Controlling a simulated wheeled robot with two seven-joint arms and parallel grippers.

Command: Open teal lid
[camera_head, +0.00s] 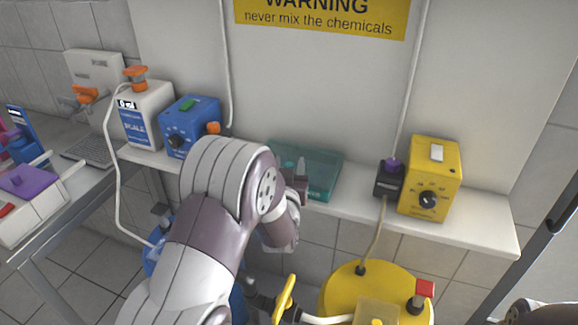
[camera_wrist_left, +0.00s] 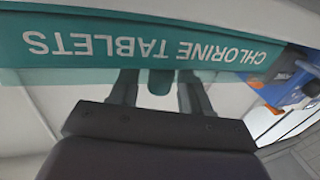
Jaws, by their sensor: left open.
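The teal box (camera_head: 322,172) sits on the white shelf, with a translucent teal lid that looks closed. In the left wrist view its front (camera_wrist_left: 220,52) reads "CHLORINE TABLETS" upside down. My left gripper (camera_head: 298,170) is at the box's front left, partly hidden by my own arm. In the left wrist view the open fingers (camera_wrist_left: 157,88) stand on either side of a small teal tab (camera_wrist_left: 160,80) at the box's edge. I cannot tell whether either finger touches it. My right gripper does not show.
A blue device (camera_head: 190,125) and a white container (camera_head: 143,115) stand left of the box. A black plug unit (camera_head: 389,181) and a yellow device (camera_head: 430,180) stand right. A yellow tank (camera_head: 345,285) is below the white shelf (camera_head: 480,226). Cables hang down the wall.

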